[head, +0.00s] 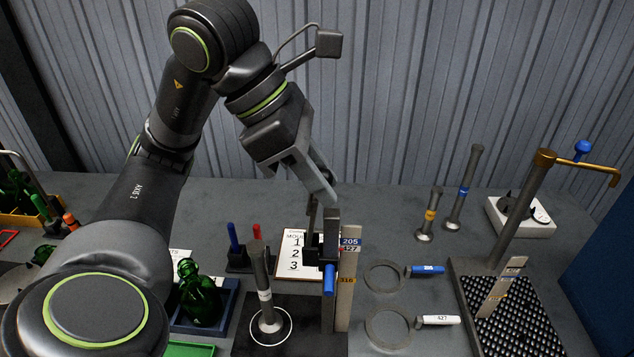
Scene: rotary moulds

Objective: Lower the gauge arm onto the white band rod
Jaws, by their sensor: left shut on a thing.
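The white band rod (265,294) stands upright on a dark base plate (300,344), inside a white ring mark. To its right is an upright gauge post (345,292) with number tags. The gauge arm (325,247) is a dark piece at the upper part of this post, with a blue cylinder (329,281) below it. My left gripper (322,207) comes down from above and is shut on the top of the gauge arm; the fingertips are partly hidden. The gauge arm looks apart from the rod top. My right gripper is out of view.
A green bottle (199,295) sits in a blue tray left of the rod. A card numbered 1, 2, 3 (294,252) stands behind.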

